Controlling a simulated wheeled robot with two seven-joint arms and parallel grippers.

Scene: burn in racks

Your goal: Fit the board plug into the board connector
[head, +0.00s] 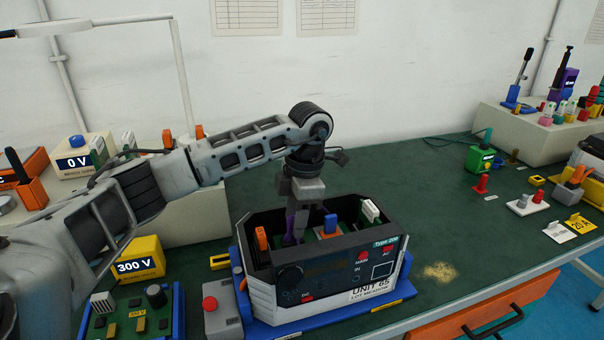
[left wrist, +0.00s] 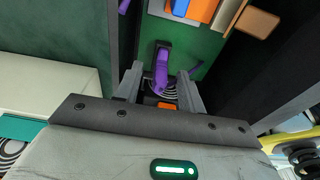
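My left gripper (head: 297,222) reaches down into the open top of the white and black unit (head: 370,302), labelled UNIT 65. A slim purple part (left wrist: 162,66), which may be the board plug, shows between the fingers in the left wrist view, with visible gaps on both sides. The left gripper (left wrist: 160,84) looks open around it. Purple also shows beside the fingers in the head view (head: 290,222). A green board (left wrist: 208,45) lies inside the unit. I cannot tell which part is the board connector. My right gripper is out of view.
Inside the unit stand a blue and orange block (head: 330,224), a white block (head: 371,210) and an orange part (head: 261,238). A grey box with a red button (head: 210,303) stands left of the unit. The green bench top (head: 440,220) is fairly clear to the right.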

